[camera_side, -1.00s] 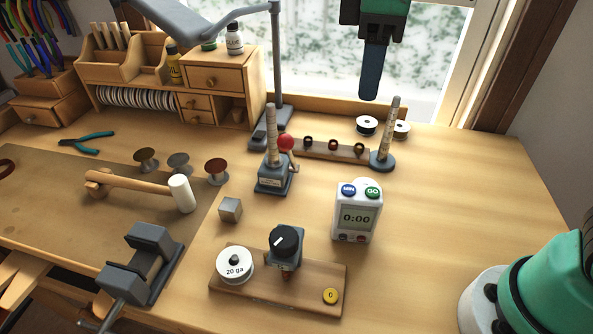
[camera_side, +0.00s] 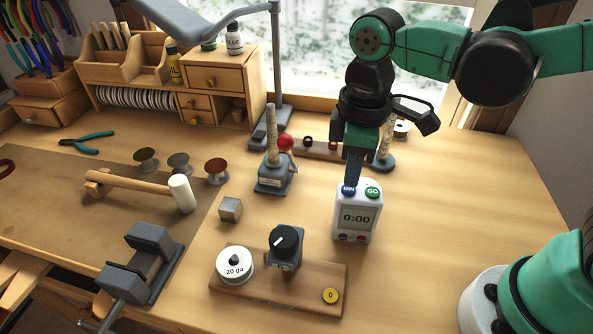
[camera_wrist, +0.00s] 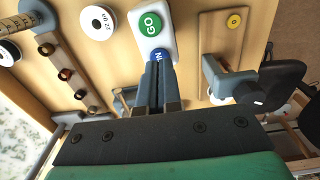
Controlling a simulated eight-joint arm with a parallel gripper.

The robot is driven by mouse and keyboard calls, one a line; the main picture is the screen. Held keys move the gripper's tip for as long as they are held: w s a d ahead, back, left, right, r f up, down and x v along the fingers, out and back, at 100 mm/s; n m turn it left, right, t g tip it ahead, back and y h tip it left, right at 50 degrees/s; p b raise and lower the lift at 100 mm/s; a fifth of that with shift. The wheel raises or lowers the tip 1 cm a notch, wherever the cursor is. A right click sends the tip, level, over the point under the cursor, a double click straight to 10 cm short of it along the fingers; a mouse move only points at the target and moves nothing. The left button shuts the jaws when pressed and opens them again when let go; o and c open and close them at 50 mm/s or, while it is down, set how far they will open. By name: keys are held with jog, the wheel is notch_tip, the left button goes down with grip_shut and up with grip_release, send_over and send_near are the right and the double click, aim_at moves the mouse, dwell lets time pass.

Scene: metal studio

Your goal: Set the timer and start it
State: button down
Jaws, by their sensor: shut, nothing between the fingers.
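The white timer (camera_side: 356,218) stands upright on the bench, and its display reads 0:00. It has a blue MIN button (camera_side: 348,190) and a green GO button (camera_side: 373,192) on top. My gripper (camera_side: 353,184) is shut and empty, pointing down with its tips at the MIN button. In the wrist view the shut fingers (camera_wrist: 157,70) partly cover the blue button (camera_wrist: 161,56), while the green GO button (camera_wrist: 150,24) is clear beyond it. I cannot tell whether the tips touch the button or sit just above it.
A ring mandrel stand (camera_side: 385,150) and a wooden rack (camera_side: 318,149) are behind the timer. The bench right of the timer is clear.

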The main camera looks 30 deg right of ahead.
jog(key=shift+f, duration=0.65)
jog(key=shift+f, duration=0.8)
jog(key=shift+w+a+r, duration=0.1)
jog(key=shift+w+r, duration=0.05)
jog(key=shift+r, duration=4.35)
notch_tip(320, 180, up, 7)
send_over(347, 188)
jog(key=shift+s+f, duration=0.15)
jog(key=shift+s, duration=0.05)
